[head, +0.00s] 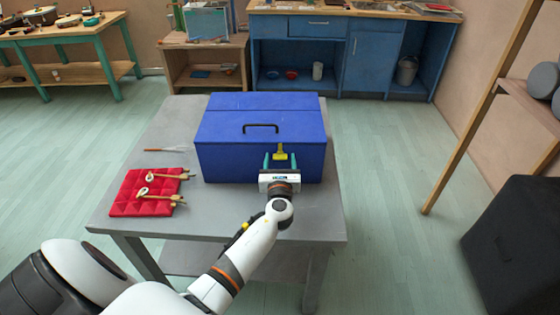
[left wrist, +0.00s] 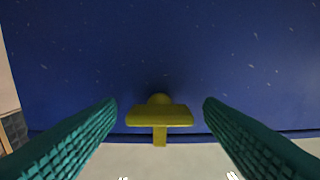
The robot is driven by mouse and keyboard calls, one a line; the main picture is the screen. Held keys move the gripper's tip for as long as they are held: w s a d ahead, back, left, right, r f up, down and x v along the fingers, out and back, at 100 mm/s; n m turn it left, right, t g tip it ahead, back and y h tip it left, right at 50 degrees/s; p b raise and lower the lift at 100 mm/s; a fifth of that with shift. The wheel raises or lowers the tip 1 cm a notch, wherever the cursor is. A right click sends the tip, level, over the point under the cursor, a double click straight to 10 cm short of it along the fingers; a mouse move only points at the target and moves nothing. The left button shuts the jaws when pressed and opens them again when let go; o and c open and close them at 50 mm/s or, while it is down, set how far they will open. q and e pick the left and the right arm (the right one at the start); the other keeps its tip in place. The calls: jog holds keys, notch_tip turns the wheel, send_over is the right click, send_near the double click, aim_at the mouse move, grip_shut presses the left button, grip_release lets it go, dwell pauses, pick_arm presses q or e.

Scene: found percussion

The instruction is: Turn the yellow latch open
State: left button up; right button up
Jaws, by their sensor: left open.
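The yellow latch (head: 281,153) is on the front face of a closed blue box (head: 228,155) that stands on a grey table. In the left wrist view the latch (left wrist: 159,115) is T-shaped, with a wide crossbar, a round knob above and a short stem below. My left gripper (head: 281,160) is at the box's front. Its two teal fingers (left wrist: 160,120) are open, one on each side of the latch, with a gap to it on both sides. My right gripper is not in view.
A red quilted pad (head: 128,206) with wooden-handled beaters lies at the left of the grey table (head: 230,222). A thin stick (head: 168,149) lies behind it. A black handle (head: 261,127) is on the box lid. The table right of the box is clear.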

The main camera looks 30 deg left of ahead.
pick_arm(q)
jog(key=c, duration=1)
